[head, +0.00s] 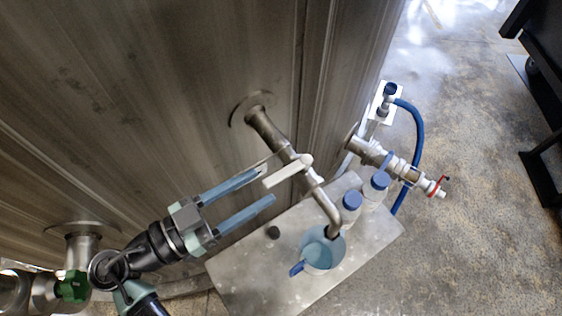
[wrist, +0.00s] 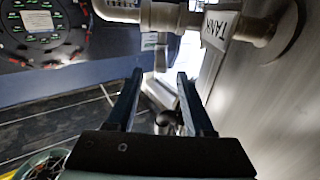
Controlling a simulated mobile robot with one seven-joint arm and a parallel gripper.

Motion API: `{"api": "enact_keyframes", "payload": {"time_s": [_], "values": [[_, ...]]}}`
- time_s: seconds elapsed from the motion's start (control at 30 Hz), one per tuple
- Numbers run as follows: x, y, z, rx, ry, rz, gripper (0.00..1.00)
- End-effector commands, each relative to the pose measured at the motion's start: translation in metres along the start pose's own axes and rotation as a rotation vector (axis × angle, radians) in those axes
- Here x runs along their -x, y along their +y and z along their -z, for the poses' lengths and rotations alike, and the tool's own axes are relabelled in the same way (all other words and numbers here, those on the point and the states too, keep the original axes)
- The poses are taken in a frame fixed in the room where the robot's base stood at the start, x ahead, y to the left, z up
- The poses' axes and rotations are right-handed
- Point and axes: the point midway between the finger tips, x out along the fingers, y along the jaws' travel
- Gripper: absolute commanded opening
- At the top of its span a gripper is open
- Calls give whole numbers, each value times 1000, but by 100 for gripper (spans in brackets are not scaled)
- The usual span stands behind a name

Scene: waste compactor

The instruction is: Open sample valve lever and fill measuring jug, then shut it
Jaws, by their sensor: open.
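The sample valve's white lever (head: 286,172) lies across the metal sample pipe (head: 268,130), which leaves the tank wall and bends down at its spout. The measuring jug (head: 322,252), pale blue with a blue handle, stands on the metal tray below the spout. I cannot tell its water level. My gripper (head: 268,185) is open and empty, its blue fingers pointing at the lever's free end, close to it. I cannot tell whether they touch. In the wrist view my open gripper (wrist: 160,74) has nothing clearly held between its fingers.
The metal tray (head: 240,278) also holds two blue-capped bottles (head: 351,203) and a small dark knob (head: 273,232). To the right are a red-handled valve (head: 433,187) and a blue hose (head: 419,130). In the wrist view, a white label reading TANK (wrist: 220,27) hangs at a pipe.

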Motion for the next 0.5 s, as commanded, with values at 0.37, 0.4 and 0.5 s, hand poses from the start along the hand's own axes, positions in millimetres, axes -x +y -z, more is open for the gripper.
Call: {"api": "enact_keyframes", "payload": {"time_s": [0.37, 0.4, 0.5], "values": [[-56, 0, 2, 1, 0, -1, 52], [-58, 0, 1, 0, 0, -1, 52], [-61, 0, 0, 0, -1, 0, 52]]}}
